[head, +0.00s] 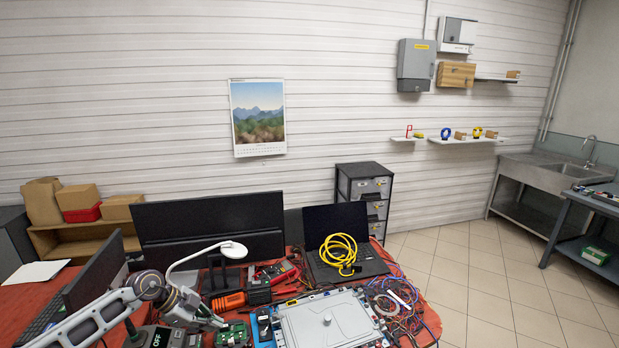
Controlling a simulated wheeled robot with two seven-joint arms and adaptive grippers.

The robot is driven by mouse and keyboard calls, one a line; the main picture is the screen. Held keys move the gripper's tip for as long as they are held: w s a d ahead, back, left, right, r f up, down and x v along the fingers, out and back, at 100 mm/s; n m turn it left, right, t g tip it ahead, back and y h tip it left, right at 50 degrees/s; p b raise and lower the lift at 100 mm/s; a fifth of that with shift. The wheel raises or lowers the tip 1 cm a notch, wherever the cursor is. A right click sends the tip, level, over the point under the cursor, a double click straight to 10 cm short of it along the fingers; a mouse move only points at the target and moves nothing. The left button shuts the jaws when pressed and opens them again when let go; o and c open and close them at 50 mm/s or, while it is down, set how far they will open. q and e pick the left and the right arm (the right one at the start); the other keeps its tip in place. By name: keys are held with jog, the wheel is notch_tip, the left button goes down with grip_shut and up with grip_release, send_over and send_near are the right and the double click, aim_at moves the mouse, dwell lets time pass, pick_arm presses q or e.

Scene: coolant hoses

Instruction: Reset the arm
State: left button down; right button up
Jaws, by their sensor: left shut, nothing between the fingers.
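My left arm comes in from the lower left over the red-topped table. My left gripper (221,323) is at its end, low in the picture, just left of the grey plate. It is shut and empty. It hangs close over a small green circuit board (232,335); I cannot tell whether they touch. The grey metal plate (332,322) with a round knob lies at the table's front. My right gripper is not in view.
A white desk lamp (232,249) arches close behind my left gripper. Two dark monitors (208,225) stand behind and to the left. A laptop (337,222) bears a coiled yellow cable (340,250). Thin coloured cables (405,302) clutter the right. The tiled floor (480,270) at right is clear.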

pick_arm(q)
jog(key=w+d+r+n+t+h, duration=0.2)
jog(key=d+r+n+t+h, duration=0.3)
jog(key=d+r+t, duration=0.95)
jog(key=s+a+f+n+g+y, duration=0.3)
jog(key=s+a+f+n+y, duration=0.55)
jog(key=n+y, duration=0.35)
jog(key=s+f+m+g, duration=0.1)
jog(key=s+f+g, duration=0.4)
jog(key=s, duration=0.5)
jog(key=s+f+m+g, duration=0.1)
jog(key=s+f+g, duration=0.5)
jog(key=s, duration=0.4)
notch_tip(320, 180, down, 32)
jog(key=s, duration=0.2)
jog(key=s+a+f+g, duration=0.1)
jog(key=s+a+f, duration=0.1)
jog(key=s+f, duration=0.8)
jog(key=s+a+f+g, duration=0.1)
jog(key=s+f, duration=0.9)
jog(key=s, duration=0.3)
jog(key=shift+a+f, duration=0.3)
jog(key=shift+a, duration=0.1)
